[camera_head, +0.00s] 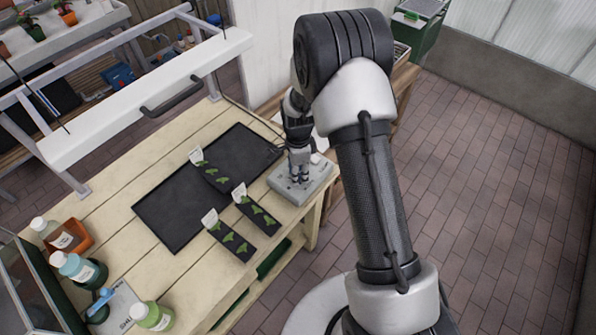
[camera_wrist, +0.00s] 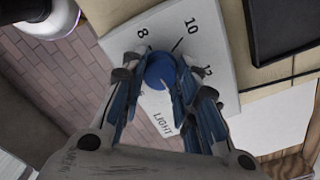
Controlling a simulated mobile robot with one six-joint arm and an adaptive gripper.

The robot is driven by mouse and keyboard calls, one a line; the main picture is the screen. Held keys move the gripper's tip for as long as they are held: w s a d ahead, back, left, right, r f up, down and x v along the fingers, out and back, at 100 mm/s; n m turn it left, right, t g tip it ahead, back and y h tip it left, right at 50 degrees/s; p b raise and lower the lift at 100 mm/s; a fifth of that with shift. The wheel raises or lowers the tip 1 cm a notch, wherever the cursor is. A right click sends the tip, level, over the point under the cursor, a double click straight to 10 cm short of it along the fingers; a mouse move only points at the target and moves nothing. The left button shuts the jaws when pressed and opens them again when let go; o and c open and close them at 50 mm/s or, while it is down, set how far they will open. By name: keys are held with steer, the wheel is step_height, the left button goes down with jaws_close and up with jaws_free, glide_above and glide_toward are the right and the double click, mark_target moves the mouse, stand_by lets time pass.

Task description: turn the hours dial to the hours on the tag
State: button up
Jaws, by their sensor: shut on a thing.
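The light control box (camera_head: 318,181) is a pale grey block at the right corner of the wooden bench. In the wrist view its face (camera_wrist: 208,22) shows the numbers 8, 10 and 12 and the word LIGHT. The blue round hours dial (camera_wrist: 160,68) sits in the middle of the face. My gripper (camera_head: 298,178) points down over the box, and in the wrist view its fingers (camera_wrist: 161,82) are shut on the dial from either side. A dark line lies between the dial and the 10; the fingers partly hide the dial. I cannot pick out the hours tag.
A black mat (camera_head: 165,220) lies on the bench (camera_head: 125,160), with several dark seedling trays (camera_head: 232,240) with white tags on and beside it. Bottles stand at the left, including a green one (camera_head: 152,316). A white lamp bar (camera_head: 150,95) hangs over the bench.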

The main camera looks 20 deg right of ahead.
steer(key=shift+m, duration=0.6)
steer(key=o, duration=1.1)
steer(key=shift+r, duration=0.1)
step_height(320, 180, up, 12)
steer(key=shift+f, duration=0.1)
stand_by(0.4)
